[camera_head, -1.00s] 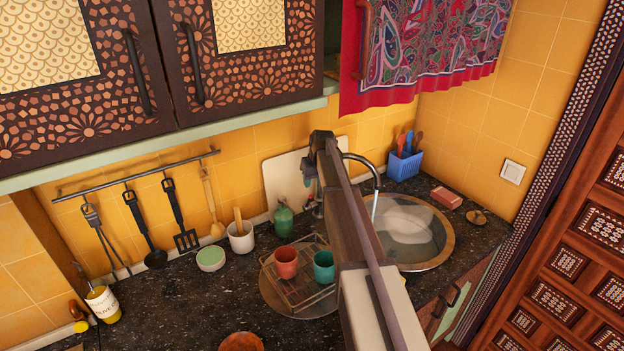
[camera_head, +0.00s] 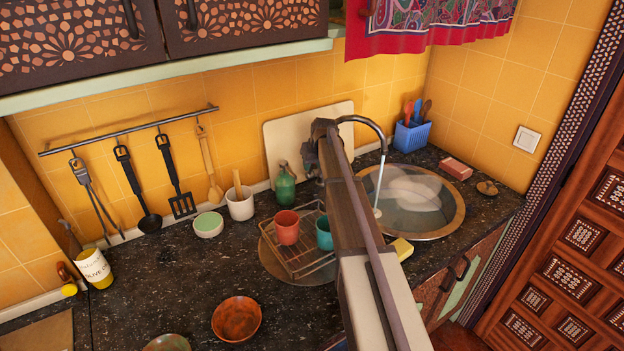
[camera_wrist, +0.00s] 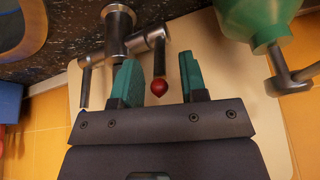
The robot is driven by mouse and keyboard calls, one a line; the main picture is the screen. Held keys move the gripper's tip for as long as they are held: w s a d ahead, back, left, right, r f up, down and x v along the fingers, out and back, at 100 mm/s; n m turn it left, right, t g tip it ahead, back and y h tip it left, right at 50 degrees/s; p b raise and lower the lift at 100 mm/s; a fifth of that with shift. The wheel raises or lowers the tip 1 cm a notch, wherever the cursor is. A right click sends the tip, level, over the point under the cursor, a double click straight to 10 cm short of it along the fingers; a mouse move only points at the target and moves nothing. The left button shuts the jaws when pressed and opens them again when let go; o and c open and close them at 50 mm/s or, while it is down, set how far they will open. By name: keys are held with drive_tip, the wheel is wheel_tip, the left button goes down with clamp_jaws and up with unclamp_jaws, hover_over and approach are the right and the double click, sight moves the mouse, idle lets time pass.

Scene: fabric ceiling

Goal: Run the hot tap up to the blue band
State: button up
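In the wrist view, the metal tap body (camera_wrist: 118,25) carries a short lever with a red tip (camera_wrist: 159,87). My gripper (camera_wrist: 158,78) is open, its teal fingers on either side of the red-tipped lever, with visible gaps. A second lever (camera_wrist: 85,88) is outside the fingers on the left. In the head view, the curved spout (camera_head: 370,123) pours a thin stream of water (camera_head: 380,185) into the round sink (camera_head: 457,216), where clear water shows. I cannot make out a blue band.
A green bottle (camera_head: 285,187) stands just left of my arm. A rack (camera_head: 300,258) with a red cup (camera_head: 286,228) and a teal cup (camera_head: 323,234) is below it. A blue utensil holder (camera_head: 411,136) stands behind the sink. A pale board (camera_head: 300,131) leans on the wall.

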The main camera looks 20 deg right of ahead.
drive_tip(key=shift+x, duration=0.9)
drive_tip(key=shift+r, duration=0.1)
drive_tip(key=shift+s, duration=0.1)
clamp_jaws()
